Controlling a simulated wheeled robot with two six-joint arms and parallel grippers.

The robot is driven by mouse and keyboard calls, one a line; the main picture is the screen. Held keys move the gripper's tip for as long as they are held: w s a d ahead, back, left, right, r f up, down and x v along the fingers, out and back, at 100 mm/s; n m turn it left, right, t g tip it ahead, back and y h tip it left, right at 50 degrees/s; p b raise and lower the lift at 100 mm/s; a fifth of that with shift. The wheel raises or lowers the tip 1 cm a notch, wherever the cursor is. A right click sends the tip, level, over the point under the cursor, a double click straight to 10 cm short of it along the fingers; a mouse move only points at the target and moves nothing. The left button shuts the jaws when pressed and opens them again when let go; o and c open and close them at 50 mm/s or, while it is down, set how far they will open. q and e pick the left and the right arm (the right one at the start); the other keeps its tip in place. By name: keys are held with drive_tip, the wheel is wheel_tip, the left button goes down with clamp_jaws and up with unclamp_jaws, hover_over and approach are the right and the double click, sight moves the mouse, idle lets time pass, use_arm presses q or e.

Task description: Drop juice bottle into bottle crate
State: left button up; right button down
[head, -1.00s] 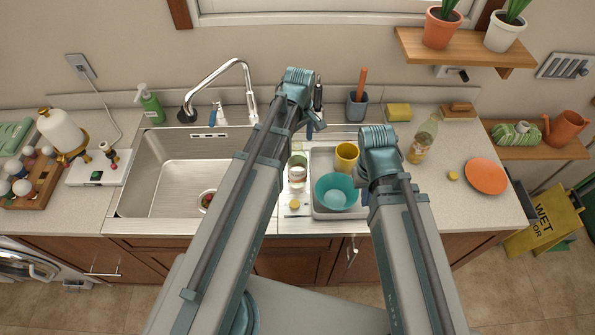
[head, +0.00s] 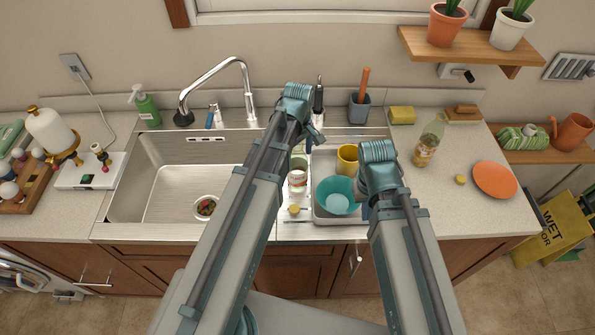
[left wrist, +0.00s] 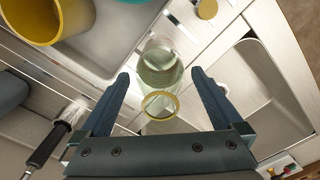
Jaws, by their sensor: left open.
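A clear, pale green bottle (left wrist: 160,65) with an open yellow-rimmed mouth stands between the spread fingers of my left gripper (left wrist: 160,75). Both fingers are apart from it. In the head view the bottle (head: 298,172) stands on the metal strip right of the sink, partly behind my left arm. Another bottle (head: 427,142) with some yellow-orange liquid stands on the right counter. I cannot tell for certain which is the juice bottle. My right gripper is mostly hidden behind its arm, near the teal bowl. No bottle crate is clearly seen.
A shallow metal basin (head: 325,213) holds a teal bowl (head: 336,195) and a yellow cup (head: 347,159). A yellow cap (head: 294,209) lies near the front edge. The big sink (head: 165,185) is left, with its faucet (head: 205,80) behind. A brush (left wrist: 45,145) is beside my left gripper.

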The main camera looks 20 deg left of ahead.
use_arm(q)
clamp_jaws()
idle(0.4)
drive_tip(key=shift+r, duration=0.15)
use_arm(e)
drive_tip(key=shift+r, duration=0.15)
